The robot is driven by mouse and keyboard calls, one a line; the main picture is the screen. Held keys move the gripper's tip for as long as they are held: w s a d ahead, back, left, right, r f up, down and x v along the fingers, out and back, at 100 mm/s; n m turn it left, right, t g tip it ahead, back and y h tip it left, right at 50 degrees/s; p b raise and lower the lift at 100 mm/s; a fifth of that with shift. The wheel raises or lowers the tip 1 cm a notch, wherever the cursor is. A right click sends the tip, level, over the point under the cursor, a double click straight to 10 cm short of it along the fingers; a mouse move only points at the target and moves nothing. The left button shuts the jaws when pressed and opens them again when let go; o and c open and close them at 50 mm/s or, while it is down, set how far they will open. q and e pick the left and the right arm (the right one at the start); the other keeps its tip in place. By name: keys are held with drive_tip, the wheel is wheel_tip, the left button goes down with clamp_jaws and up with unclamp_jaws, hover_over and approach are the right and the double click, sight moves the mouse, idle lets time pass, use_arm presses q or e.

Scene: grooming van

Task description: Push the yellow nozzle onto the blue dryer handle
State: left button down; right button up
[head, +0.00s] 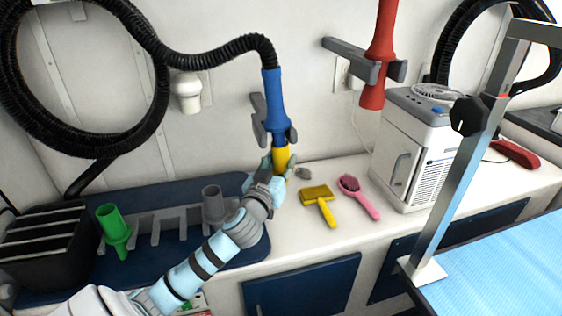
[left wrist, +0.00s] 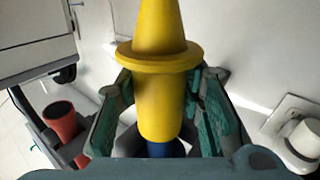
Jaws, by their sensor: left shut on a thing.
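The blue dryer handle (head: 273,98) hangs upright in a grey wall holder, on the end of a black ribbed hose. The yellow nozzle (head: 281,157) is directly below it, in line with its lower end. My left gripper (head: 270,175) is shut on the nozzle. In the left wrist view the nozzle (left wrist: 160,105) sits between the green finger pads, its flange and narrow tip clear of them. A bit of the blue handle (left wrist: 166,149) shows just beyond its wide end. I cannot tell how far the two overlap. My right gripper is out of view.
A grey holder bar (head: 168,226) on the dark blue mat carries a green nozzle (head: 113,228) and a grey one (head: 212,204). A yellow brush (head: 319,203) and pink brush (head: 356,194) lie right of my gripper. A red dryer (head: 381,55) hangs at right.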

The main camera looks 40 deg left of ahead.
use_arm(q)
drive_tip(key=shift+r+p, duration=0.7)
drive_tip(key=shift+r, duration=0.05)
idle(0.3)
drive_tip(key=c, duration=1)
unclamp_jaws()
drive_tip(key=shift+f, duration=0.1)
drive_tip(key=shift+s+d, duration=0.15)
drive_tip(key=shift+s, duration=0.25)
drive_tip(key=v, duration=1.1)
drive_tip(key=shift+s, duration=0.1)
